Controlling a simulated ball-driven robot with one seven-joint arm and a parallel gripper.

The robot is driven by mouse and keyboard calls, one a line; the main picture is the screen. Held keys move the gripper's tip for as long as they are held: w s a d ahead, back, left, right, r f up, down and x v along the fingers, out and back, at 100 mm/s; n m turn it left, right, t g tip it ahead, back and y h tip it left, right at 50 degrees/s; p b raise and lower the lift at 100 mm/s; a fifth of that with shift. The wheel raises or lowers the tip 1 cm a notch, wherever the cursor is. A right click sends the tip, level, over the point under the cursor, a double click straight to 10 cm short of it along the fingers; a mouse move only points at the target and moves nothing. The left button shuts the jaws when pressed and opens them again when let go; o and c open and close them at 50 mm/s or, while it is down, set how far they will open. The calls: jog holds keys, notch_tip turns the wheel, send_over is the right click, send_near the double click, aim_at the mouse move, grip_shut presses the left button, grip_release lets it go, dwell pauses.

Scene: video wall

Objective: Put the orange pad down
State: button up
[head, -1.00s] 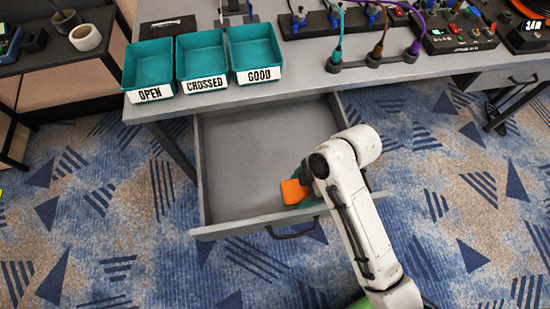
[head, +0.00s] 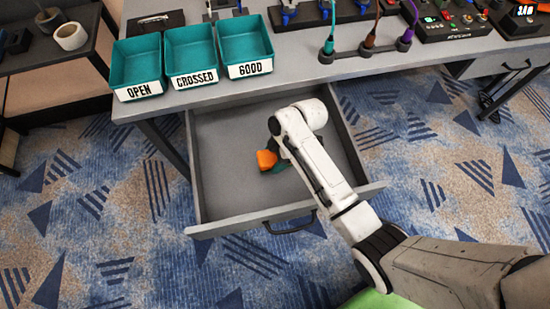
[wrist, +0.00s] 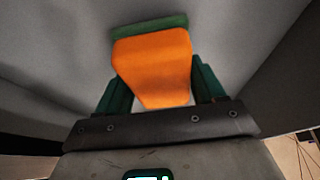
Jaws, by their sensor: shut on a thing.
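The orange pad (head: 266,159) is in my gripper, over the inside of the open grey drawer (head: 225,160). In the wrist view the orange pad (wrist: 155,65) sits between the two dark green fingers (wrist: 160,90), with a green strip along its far edge. My gripper (head: 272,166) is shut on the pad, and my arm partly hides it in the head view. I cannot tell whether the pad touches the drawer floor.
The drawer is otherwise empty where visible; its front wall (head: 230,222) and sides surround the gripper. Teal trays marked OPEN (head: 137,62), CROSSED (head: 190,50) and GOOD (head: 243,42) stand on the desk above. Cables and devices are at the back right.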

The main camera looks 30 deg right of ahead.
jog(key=shift+f, duration=0.85)
jog(key=shift+f, duration=0.15)
jog(key=o, duration=1)
jog(key=p+v, duration=0.1)
jog(key=v, duration=1.1)
jog(key=shift+s, duration=0.1)
